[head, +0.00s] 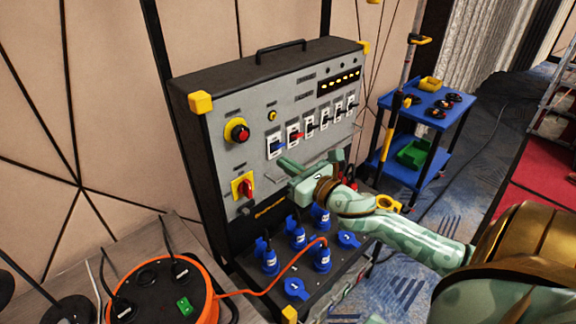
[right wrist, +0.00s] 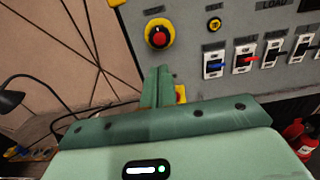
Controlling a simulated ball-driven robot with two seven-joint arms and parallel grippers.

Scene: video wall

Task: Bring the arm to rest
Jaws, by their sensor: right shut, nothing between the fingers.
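My right arm, pale green with brown bands, comes in from the right in the head view. Its right gripper (head: 287,165) is in front of the grey control panel (head: 262,105), over the lower sockets. In the right wrist view the two fingers (right wrist: 157,86) are together, shut and empty. They point up toward the panel, below the red emergency button (right wrist: 158,34), and overlap the yellow-backed switch. Whether they touch the panel I cannot tell. My left gripper is in neither view.
A row of switches (head: 303,128) runs across the panel. Blue plugs (head: 297,232) sit under my arm. An orange cable reel (head: 160,290) stands at lower left. A blue cart (head: 425,120) with trays is behind right. A red fire extinguisher (right wrist: 301,138) shows in the right wrist view.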

